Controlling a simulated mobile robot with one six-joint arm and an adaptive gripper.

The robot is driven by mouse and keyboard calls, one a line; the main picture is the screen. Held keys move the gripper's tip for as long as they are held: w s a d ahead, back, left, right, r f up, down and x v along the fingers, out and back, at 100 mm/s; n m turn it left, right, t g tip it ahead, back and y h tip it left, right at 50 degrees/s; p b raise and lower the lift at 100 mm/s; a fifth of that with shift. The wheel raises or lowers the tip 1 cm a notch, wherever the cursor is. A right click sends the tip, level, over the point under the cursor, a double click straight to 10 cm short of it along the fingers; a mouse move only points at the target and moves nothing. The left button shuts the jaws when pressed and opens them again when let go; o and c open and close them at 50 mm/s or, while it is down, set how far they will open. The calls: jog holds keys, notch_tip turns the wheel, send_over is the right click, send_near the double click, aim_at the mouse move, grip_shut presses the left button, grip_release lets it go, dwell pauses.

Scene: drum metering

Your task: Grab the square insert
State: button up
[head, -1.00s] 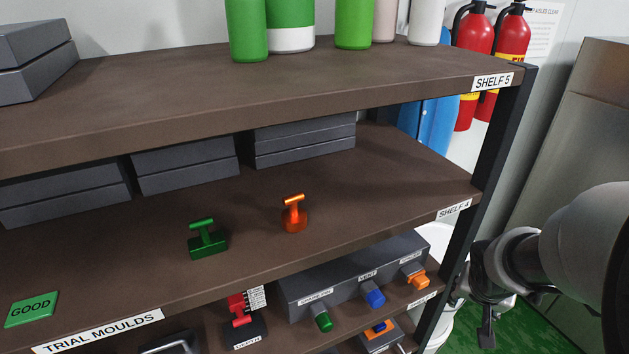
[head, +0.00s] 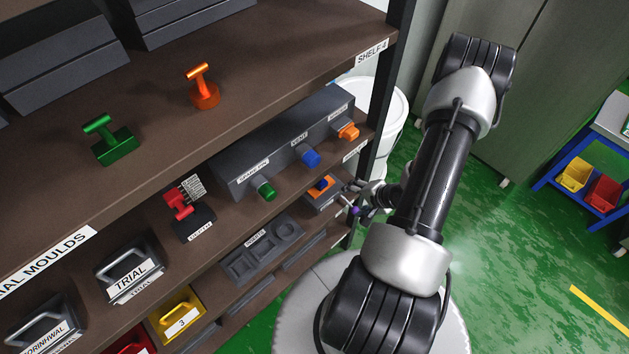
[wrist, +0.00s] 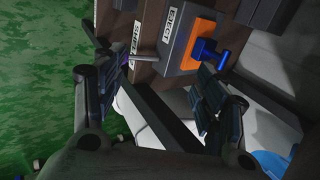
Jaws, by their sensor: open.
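A green insert (head: 110,140) with a T-shaped handle and a square block base stands upright on shelf 4 in the head view. An orange insert (head: 203,88) with a similar handle and a round base stands to its right. My gripper (head: 364,196) is low at the right end of the shelving in the head view, well away from the green insert. In the wrist view my gripper (wrist: 160,95) has its two fingers wide apart, with no insert held between them. The green insert does not show in the wrist view.
A grey box with green, blue and orange knobs (head: 285,150) sits below shelf 4. A small box with an orange plate and blue handle (wrist: 203,55) is near my gripper. A grey recessed tray (head: 262,252) lies lower. A white bucket (head: 385,95) stands behind the post.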

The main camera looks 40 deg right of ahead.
jog(key=b, duration=0.2)
send_near(322, 181)
jog(key=x, duration=0.3)
jog(key=shift+d+f, duration=0.2)
jog(key=shift+d, duration=0.15)
jog(key=b+x, duration=0.2)
jog(key=x, duration=0.3)
jog(key=shift+w+b, duration=0.2)
jog(key=shift+b, duration=0.15)
jog(key=shift+c, duration=0.2)
jog(key=shift+s+a, duration=0.1)
grip_shut()
